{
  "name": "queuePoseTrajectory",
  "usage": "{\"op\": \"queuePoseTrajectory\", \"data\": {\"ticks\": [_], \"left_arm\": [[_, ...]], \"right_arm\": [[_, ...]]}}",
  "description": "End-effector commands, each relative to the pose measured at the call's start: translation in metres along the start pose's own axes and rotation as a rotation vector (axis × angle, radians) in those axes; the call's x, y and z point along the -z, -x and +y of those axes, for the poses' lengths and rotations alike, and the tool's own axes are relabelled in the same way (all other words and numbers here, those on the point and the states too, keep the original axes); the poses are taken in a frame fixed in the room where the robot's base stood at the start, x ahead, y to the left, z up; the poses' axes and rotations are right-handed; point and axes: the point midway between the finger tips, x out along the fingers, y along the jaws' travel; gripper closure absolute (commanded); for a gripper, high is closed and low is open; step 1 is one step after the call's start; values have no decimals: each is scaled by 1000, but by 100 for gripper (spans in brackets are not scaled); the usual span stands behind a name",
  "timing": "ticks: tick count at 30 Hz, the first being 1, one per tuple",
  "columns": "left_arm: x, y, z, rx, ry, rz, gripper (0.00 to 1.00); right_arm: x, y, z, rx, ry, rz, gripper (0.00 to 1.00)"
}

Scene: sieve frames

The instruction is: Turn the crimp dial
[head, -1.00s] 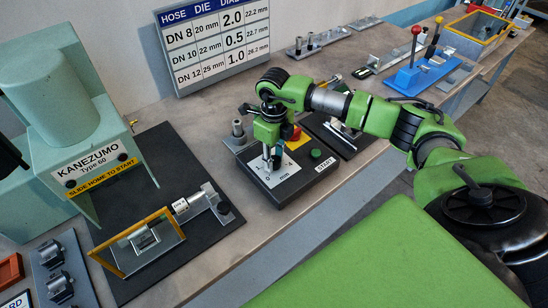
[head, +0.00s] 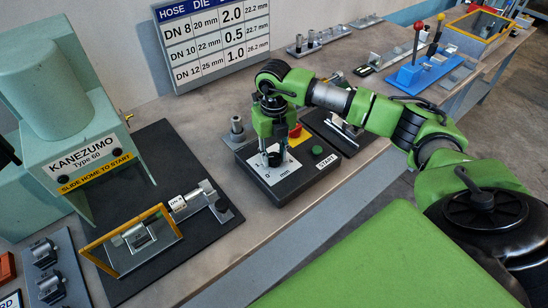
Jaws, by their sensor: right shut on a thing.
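The crimp dial (head: 273,156) stands on a white scale plate (head: 272,176) marked in mm, on a black control box (head: 312,180). My right gripper (head: 272,152) points down over the dial and is shut on it; its fingers hide most of the knob and its pointer. A green START button (head: 317,151) sits on the same box, to the right of the dial. A red stop button on yellow (head: 295,131) shows just behind the gripper. My left gripper is not in view.
The KANEZUMO press (head: 75,130) stands at left, with a yellow-framed guard (head: 131,240) and a metal hose fitting (head: 195,200) on a black plate. A hose chart (head: 218,40) stands behind. Small metal posts (head: 237,128) stand close left of the gripper.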

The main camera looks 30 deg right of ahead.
Motion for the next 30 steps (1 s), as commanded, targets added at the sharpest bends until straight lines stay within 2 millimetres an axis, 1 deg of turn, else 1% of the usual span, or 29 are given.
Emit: {"op": "queuePoseTrajectory", "data": {"ticks": [1,12,21,30], "left_arm": [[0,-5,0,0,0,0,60],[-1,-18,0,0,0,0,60],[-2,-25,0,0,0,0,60],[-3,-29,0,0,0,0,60]], "right_arm": [[-1,-1,0,0,-43,-3,93],[-1,0,0,0,-396,-2,93],[-1,0,0,-1,-675,-3,93],[-1,1,0,-2,-900,-3,93]]}}
